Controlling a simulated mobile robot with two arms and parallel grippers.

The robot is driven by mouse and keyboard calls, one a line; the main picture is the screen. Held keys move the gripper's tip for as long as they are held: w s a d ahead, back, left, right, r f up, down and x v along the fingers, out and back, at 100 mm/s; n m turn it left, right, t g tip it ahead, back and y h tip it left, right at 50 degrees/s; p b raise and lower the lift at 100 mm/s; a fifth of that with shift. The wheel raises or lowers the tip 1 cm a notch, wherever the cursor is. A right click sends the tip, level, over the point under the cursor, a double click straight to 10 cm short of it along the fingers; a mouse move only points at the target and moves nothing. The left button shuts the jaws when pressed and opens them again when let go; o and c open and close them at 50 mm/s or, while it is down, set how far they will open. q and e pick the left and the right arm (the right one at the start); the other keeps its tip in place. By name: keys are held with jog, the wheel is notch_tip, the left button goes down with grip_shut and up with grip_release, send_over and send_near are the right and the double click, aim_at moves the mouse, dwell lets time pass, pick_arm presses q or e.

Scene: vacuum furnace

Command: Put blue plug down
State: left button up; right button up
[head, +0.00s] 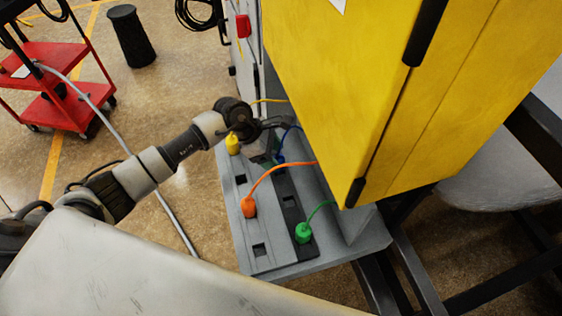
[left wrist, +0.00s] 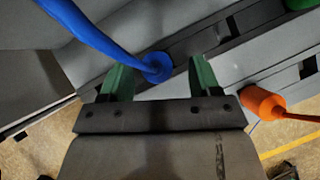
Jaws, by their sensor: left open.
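The blue plug (left wrist: 155,66) with its thick blue cable sits at the dark strip of the grey socket panel (head: 274,262). How deep it sits is hidden. In the head view the blue plug (head: 279,159) shows only partly, beside my left gripper (head: 268,150). In the left wrist view my left gripper (left wrist: 160,78) is open, with its green-lined fingers on either side of the blue plug and a gap to each. My right gripper is in neither view.
An orange plug (head: 249,207), a green plug (head: 303,233) and a yellow plug (head: 232,144) stand on the panel, with empty square sockets between. The yellow cabinet (head: 350,80) overhangs the panel's right side. A red cart (head: 62,85) stands far left.

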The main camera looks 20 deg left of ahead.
pick_arm(q)
jog(key=w+b+v, duration=0.1)
jog(key=v, duration=0.6)
jog(key=shift+s+a+r+b, duration=0.3)
jog(key=shift+s+r+b, duration=0.05)
jog(key=shift+s, duration=0.15)
